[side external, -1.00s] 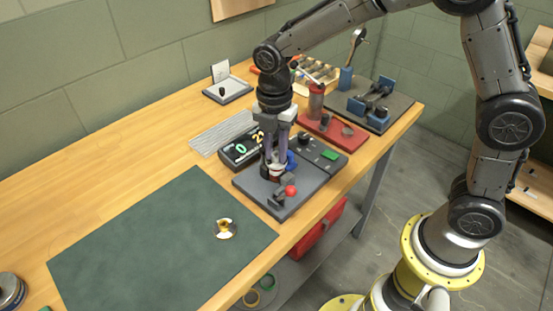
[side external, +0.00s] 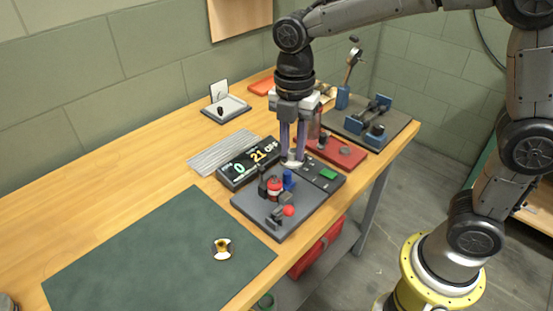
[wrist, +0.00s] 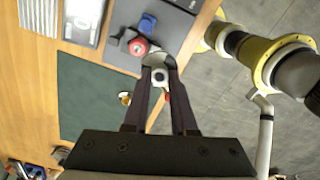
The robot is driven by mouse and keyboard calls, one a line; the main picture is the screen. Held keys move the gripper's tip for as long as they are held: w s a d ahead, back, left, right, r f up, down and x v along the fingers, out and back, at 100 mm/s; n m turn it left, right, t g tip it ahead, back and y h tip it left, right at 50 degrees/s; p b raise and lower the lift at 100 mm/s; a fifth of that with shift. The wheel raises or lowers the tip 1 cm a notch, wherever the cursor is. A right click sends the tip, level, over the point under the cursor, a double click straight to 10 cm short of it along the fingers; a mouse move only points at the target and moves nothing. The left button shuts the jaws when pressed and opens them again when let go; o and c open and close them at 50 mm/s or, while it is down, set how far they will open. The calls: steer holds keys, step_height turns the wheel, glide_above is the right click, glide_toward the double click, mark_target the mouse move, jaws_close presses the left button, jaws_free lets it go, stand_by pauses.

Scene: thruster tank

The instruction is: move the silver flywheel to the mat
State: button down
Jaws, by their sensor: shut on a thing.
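My gripper (side external: 293,159) is shut on the silver flywheel (side external: 292,163), holding it at the fingertips beyond the red-topped post of the grey fixture. In the wrist view the silver flywheel (wrist: 158,60) shows between the two fingers (wrist: 160,72), with a pale round hub and a dark centre. The dark green mat (side external: 130,265) lies flat on the left of the bench. A white and gold piece (side external: 222,249) rests on the mat near its right side. It also shows in the wrist view (wrist: 124,98).
A red-based stand (side external: 345,152) and blue vise (side external: 374,116) are farther right. Much of the mat is clear.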

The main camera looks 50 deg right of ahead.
steer(key=s+d+r, duration=0.3)
steer(key=s+r, duration=0.2)
steer(key=s, duration=0.4)
steer(key=w+a+f+m, duration=0.1)
steer(key=w+a+f, duration=0.1)
steer(key=w+a, duration=0.6)
steer(key=shift+n, duration=0.5)
steer(key=w+a+f, duration=0.8)
steer(key=w+f, duration=0.1)
steer(key=w+a+f, duration=0.4)
steer(key=w, duration=0.1)
steer(key=shift+w+a+f, duration=0.25)
steer(key=shift+f, duration=0.1)
steer(key=shift+w+a+f, duration=0.3)
steer(key=shift+w+f, duration=0.15)
steer(key=shift+f, duration=1.65)
steer(key=shift+f, duration=0.15)
